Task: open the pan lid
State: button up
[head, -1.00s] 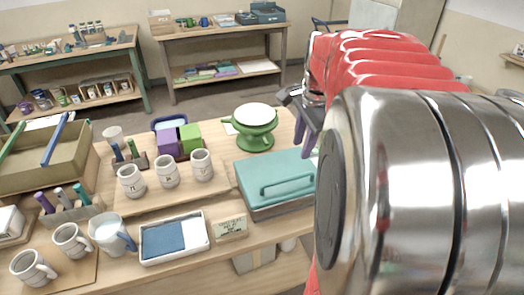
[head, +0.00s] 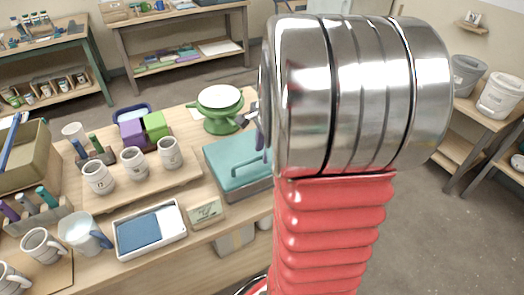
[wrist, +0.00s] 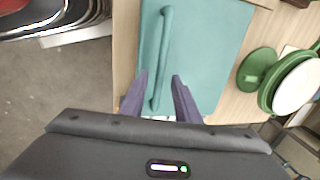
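The pan (head: 258,190) is a grey rectangular box near the table's right end, with a flat teal lid (head: 226,152) lying shut on it.
A green stand with a white disc (head: 220,108) is close behind the pan. Several mugs (head: 133,162) stand on a board to the left. A white tray (head: 150,230) and a small sign (head: 205,212) are in front. The floor at right is clear.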

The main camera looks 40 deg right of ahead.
jog(key=shift+w+f, duration=0.1)
jog(key=shift+f, duration=0.25)
jog(key=shift+c, duration=0.2)
grip_shut()
jog(key=shift+a, duration=0.15)
jog(key=shift+r, duration=0.1)
